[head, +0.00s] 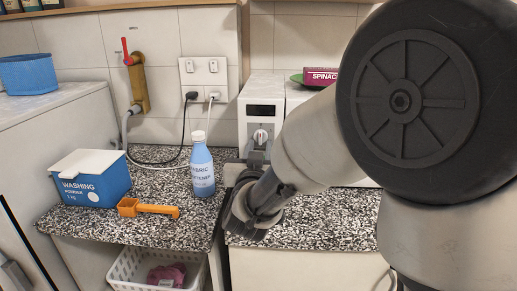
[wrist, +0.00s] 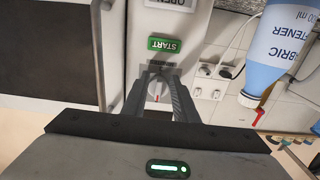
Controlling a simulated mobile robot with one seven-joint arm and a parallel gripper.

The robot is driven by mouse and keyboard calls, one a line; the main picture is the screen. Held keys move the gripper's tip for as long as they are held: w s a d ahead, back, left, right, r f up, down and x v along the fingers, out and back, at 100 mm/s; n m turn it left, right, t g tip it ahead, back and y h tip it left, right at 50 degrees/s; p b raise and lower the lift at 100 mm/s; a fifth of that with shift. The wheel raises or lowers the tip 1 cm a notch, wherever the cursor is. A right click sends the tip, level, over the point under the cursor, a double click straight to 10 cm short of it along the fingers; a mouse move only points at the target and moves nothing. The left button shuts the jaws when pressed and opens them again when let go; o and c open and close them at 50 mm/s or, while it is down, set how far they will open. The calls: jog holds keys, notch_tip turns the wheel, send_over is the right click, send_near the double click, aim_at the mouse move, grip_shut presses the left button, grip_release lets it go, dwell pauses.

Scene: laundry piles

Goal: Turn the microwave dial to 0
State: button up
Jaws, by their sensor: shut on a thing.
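The white microwave (head: 264,85) stands on the speckled counter, partly hidden behind my arm in the head view. Its dial (head: 261,135) is pale with a red mark, low on the front panel below a dark display. The dial also shows in the wrist view (wrist: 157,88), where the picture is upside down, beside a green START button (wrist: 165,45). My gripper (head: 259,152) has its two fingers on either side of the dial and is shut on it. The fingers hide the dial's sides, and I cannot read its setting.
A blue fabric softener bottle (head: 202,168) stands close left of my gripper. A washing powder box (head: 90,180) and an orange scoop (head: 148,209) are further left. A SPINACH box (head: 320,76) lies on top of the microwave. Cables hang from the wall sockets (head: 203,70).

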jog(key=shift+r, duration=0.3)
jog(key=o, duration=0.9)
jog(key=shift+w, duration=0.1)
jog(key=shift+o, duration=0.6)
jog(key=shift+f, duration=0.15)
jog(key=shift+f, duration=0.1)
